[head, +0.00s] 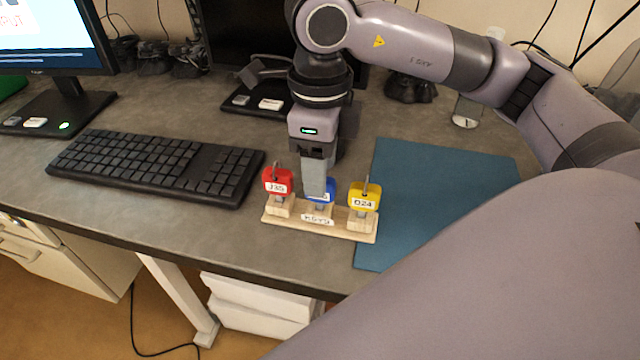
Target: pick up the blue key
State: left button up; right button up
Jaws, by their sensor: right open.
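The blue key (328,192) stands in the middle slot of a wooden key holder (345,234), between a red key (278,180) labelled J35 and a yellow key (364,196) labelled D24. My right gripper (317,192) points straight down at the blue key and hides most of it. Its fingers are open, and the fingertips reach down to the key's head. I cannot tell whether they touch it. My left gripper is not in view.
A black keyboard (155,165) lies left of the holder. A blue mat (430,190) lies to the right. Monitor stands (62,112) are at the back. The desk's front edge is just below the holder.

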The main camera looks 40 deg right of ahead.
jog(key=shift+f, duration=1.55)
grip_shut()
jog(key=shift+r, duration=0.15)
jog(key=shift+r, duration=0.55)
notch_tip(320, 180, up, 8)
jog(key=shift+r, duration=0.25)
notch_tip(320, 180, up, 10)
jog(key=p, duration=0.3)
